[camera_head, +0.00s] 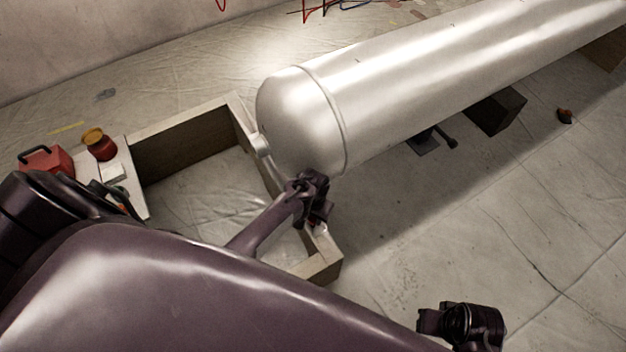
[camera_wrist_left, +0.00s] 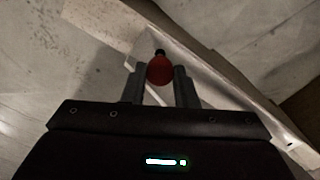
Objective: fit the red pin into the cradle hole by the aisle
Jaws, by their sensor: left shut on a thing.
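My left gripper (camera_head: 318,214) is at the near end of the wooden cradle, just below the rounded end of the silver tank. In the left wrist view the left gripper (camera_wrist_left: 160,88) is shut on the red pin (camera_wrist_left: 160,71), which has a round red body and a dark tip. The pin appears over or beside the pale cradle beam (camera_wrist_left: 215,82). In the head view the cradle (camera_head: 322,268) shows its near corner, and the gripper mostly hides the pin. I cannot make out the hole or tell whether the pin touches it. My right gripper (camera_head: 428,322) seems to be at bottom right; its jaws are unclear.
The large silver tank (camera_head: 400,85) runs to the upper right. A dark block (camera_head: 497,110) lies beneath the tank. The sheeted floor at right is mostly clear.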

